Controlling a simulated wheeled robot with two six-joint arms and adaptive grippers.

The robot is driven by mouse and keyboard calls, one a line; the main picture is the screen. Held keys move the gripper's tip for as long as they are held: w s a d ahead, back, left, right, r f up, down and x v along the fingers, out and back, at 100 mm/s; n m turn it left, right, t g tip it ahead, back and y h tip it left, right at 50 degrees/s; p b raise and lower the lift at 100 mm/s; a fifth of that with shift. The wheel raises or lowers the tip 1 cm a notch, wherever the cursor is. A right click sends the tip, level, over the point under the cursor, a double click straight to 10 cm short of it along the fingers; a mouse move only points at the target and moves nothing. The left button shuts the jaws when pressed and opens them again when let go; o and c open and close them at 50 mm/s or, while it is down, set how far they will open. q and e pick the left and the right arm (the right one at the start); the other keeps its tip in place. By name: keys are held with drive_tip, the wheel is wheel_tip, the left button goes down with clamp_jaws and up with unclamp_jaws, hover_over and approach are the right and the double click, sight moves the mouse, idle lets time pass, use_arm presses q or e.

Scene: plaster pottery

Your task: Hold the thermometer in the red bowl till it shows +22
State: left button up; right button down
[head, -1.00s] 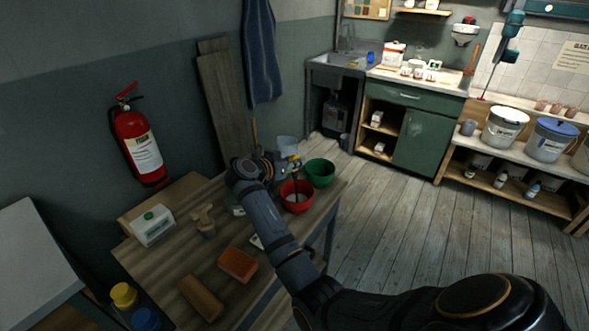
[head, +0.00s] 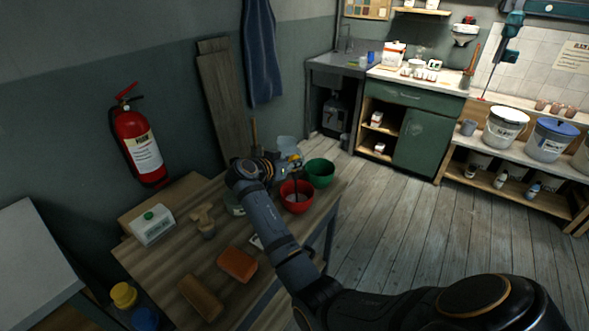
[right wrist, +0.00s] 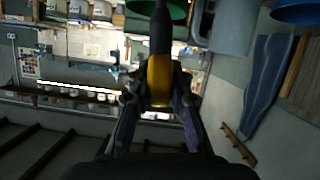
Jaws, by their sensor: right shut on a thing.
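The red bowl (head: 296,203) stands on the wooden table, near its right edge. My right gripper (head: 289,161) is just above the bowl and shut on the thermometer (head: 294,158), which has a yellow part and a dark part. In the right wrist view the thermometer (right wrist: 159,78) sits between the two fingers of the right gripper (right wrist: 158,92). Its dark lower part reaches down to the bowl in the head view; I cannot tell how deep its tip is. Its reading cannot be made out. My left gripper is out of view.
A green bowl (head: 320,173) stands right behind the red bowl. A pale bluish container (head: 286,144) is behind the gripper. A white carton (head: 152,226), an orange-brown block (head: 237,264) and a wooden roller (head: 200,297) lie on the left and front of the table.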

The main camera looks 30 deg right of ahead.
idle(0.6)
drive_tip(key=shift+r+p, duration=3.35)
drive_tip(key=shift+r, duration=2.1)
